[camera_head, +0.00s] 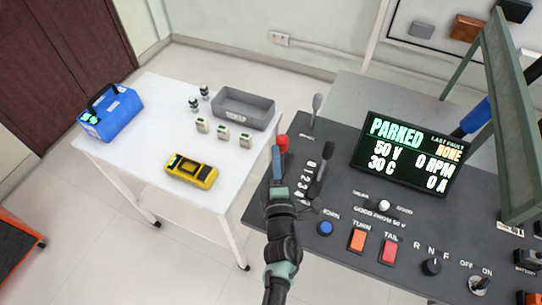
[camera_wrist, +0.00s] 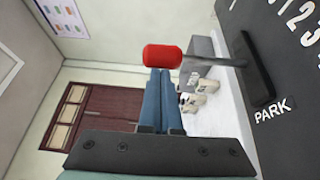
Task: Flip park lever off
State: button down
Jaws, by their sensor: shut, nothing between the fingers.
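The park lever's red knob (camera_head: 282,141) is at the left edge of the dark console, just past my fingertips. In the wrist view, the red knob (camera_wrist: 163,57) sits on a grey rod that runs to a dark slot plate beside the printed word PARK. My gripper (camera_head: 277,152) is shut and empty, its blue fingers pointing at the knob. In the wrist view, my gripper (camera_wrist: 161,72) ends right at the knob's lower side; I cannot tell whether it touches. The display (camera_head: 412,152) reads PARKED, 50 V, 30 C, 0 RPM and 0 A.
A black lever (camera_head: 320,170) with a numbered scale and another grey lever (camera_head: 316,109) stand close to my gripper. A blue button (camera_head: 325,228), an orange switch (camera_head: 357,240) and a red switch (camera_head: 389,251) are nearby. A white table (camera_head: 150,120) with several items stands left.

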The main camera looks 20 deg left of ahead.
aim_at(284, 145)
jog(key=w+p, duration=0.1)
jog(key=w+r+g+p, duration=0.1)
jog(key=shift+w+d+m+p, duration=0.1)
jog(key=shift+w+m+p, duration=0.15)
jog(key=shift+m+p, duration=0.05)
jog(key=shift+w+f, duration=0.1)
jog(key=shift+w, duration=0.75)
jog(key=shift+w+r, duration=0.15)
jog(key=shift+r, duration=0.05)
jog(key=shift+w+r, duration=0.1)
jog(key=shift+r, duration=0.05)
